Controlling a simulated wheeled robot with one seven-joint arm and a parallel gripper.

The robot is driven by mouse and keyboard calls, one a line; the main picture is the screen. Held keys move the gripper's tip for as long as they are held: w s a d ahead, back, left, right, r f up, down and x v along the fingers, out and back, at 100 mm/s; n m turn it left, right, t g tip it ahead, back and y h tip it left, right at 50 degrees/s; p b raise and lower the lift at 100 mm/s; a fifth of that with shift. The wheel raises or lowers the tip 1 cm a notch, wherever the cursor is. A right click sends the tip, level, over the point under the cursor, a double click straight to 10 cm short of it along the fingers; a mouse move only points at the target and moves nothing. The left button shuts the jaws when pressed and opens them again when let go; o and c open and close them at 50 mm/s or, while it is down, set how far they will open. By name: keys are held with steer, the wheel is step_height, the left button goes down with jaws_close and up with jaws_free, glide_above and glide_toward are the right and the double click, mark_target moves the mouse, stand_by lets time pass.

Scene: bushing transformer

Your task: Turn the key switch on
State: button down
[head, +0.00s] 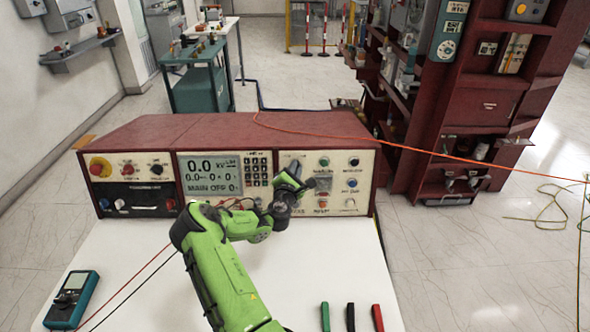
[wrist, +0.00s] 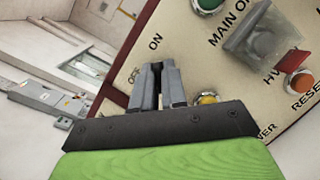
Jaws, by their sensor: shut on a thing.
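My gripper (wrist: 165,70) is closed at the panel face, with its two grey fingers close together beside the printed ON and OFF labels. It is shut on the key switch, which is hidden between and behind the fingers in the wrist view. In the head view my gripper (head: 304,184) reaches the left part of the right-hand control panel (head: 365,188), and the arm covers that area. The key's angle cannot be made out in either view.
A clear-covered switch (wrist: 262,40), a green button (wrist: 207,4), an orange reset button (wrist: 298,82) and a yellow button (wrist: 207,98) sit close by. The red-topped console (head: 220,130) stands on a white table (head: 280,275). A meter (head: 73,298) lies at left.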

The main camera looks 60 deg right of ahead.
steer(key=c, duration=1.3)
jaws_free()
steer(key=shift+o, duration=0.2)
steer(key=shift+a, duration=0.1)
steer(key=b+v, duration=0.4)
steer(key=v, duration=1.1)
steer(key=shift+s+a, duration=0.2)
steer(key=shift+a, duration=0.05)
steer(key=shift+r, duration=0.1)
